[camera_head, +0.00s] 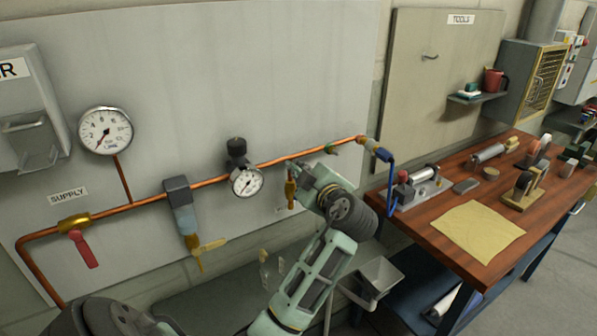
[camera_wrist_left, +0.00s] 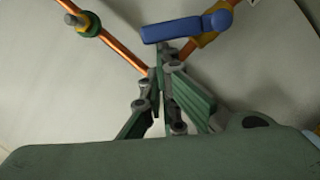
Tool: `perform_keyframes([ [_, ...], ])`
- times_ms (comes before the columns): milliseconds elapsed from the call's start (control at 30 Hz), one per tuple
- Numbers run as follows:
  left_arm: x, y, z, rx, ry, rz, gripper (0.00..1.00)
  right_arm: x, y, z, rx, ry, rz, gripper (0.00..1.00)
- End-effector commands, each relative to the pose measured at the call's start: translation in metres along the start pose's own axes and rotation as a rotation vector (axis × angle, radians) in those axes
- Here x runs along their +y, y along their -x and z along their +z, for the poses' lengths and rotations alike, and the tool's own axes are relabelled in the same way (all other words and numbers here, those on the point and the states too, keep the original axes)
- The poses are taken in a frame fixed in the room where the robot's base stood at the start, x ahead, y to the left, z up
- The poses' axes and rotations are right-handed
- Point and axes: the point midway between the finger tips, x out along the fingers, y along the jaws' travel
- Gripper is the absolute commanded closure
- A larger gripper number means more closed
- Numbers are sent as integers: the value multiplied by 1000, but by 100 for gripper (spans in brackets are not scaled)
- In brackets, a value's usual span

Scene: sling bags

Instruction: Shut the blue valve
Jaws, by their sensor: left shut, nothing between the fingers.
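The blue valve shows in the left wrist view as a flat blue lever (camera_wrist_left: 187,27) on a brass body at the top. The lever points left in that view, slanting across the copper branch. In the head view the brass valve body (camera_head: 291,192) hangs below the copper pipe, and the blue lever is hidden behind my gripper. My left gripper (camera_head: 293,166) is shut and empty in front of the pipe, just above the valve body. Its closed tips (camera_wrist_left: 162,72) lie just below the lever in the wrist view; I cannot tell whether they touch anything. My right gripper is not in view.
On the same pipe are a red-handled supply valve (camera_head: 84,250), a yellow-handled drain (camera_head: 207,246) and a dial gauge (camera_head: 246,182). A green fitting (camera_head: 331,149) and blue hose (camera_head: 391,180) are to the right. A wooden workbench (camera_head: 407,221) stands at the right.

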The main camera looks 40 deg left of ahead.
Motion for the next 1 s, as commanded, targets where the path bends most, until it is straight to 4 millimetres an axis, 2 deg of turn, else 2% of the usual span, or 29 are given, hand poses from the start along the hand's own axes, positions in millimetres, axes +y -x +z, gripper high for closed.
perform_keyframes([
  [267, 6, -2, 10, -3, -107, -29, 100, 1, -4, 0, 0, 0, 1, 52],
  [667, 18, -9, 39, -3, -452, -113, 100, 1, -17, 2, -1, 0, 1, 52],
  [1000, 20, -15, 61, -2, -702, -176, 100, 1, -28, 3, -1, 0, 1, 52],
])
